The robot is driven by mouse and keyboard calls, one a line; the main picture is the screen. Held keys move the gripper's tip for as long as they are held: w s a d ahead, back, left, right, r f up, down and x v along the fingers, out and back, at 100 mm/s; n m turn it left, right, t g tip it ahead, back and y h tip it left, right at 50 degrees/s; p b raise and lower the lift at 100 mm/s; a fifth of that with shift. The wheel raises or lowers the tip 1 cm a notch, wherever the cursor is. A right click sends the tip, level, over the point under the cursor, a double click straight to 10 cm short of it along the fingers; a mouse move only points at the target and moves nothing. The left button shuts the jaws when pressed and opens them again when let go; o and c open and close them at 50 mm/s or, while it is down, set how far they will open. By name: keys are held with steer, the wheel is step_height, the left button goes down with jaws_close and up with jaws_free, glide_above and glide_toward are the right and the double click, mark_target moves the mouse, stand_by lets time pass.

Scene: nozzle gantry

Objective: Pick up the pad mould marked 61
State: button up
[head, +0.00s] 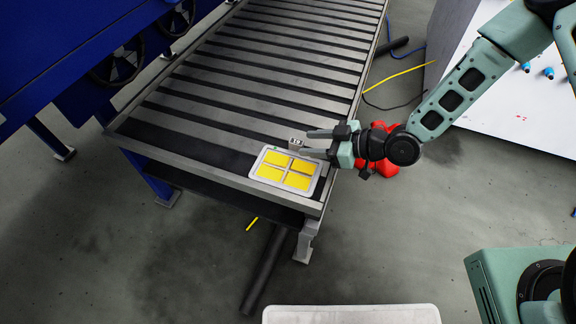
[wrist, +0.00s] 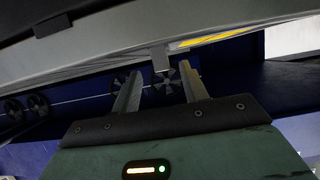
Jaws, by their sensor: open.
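The pad mould (head: 262,171) is a pale tray with yellow pads in four sections. It lies flat on the near end of the slatted conveyor. A small grey block-like part (head: 295,144) stands at its far edge; I cannot read a number on it. My gripper (head: 306,143) is open and empty, its fingers pointing left just beside this part at the mould's far right side. In the wrist view my gripper (wrist: 160,80) shows both fingers apart, with the grey part (wrist: 160,58) beyond and between their tips. The mould's yellow edge (wrist: 210,39) shows above right.
The conveyor (head: 230,88) has a raised metal edge along its sides. A blue machine (head: 70,50) with fans stands at the left. A white panel (head: 500,95) is at the right, and a red object (head: 385,165) is behind my wrist. A pale surface (head: 350,314) is at the bottom.

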mark_target(303, 144)
steer(key=x, duration=0.3)
steer(key=shift+a+f, duration=0.1)
steer(key=shift+a, duration=0.1)
jaws_close()
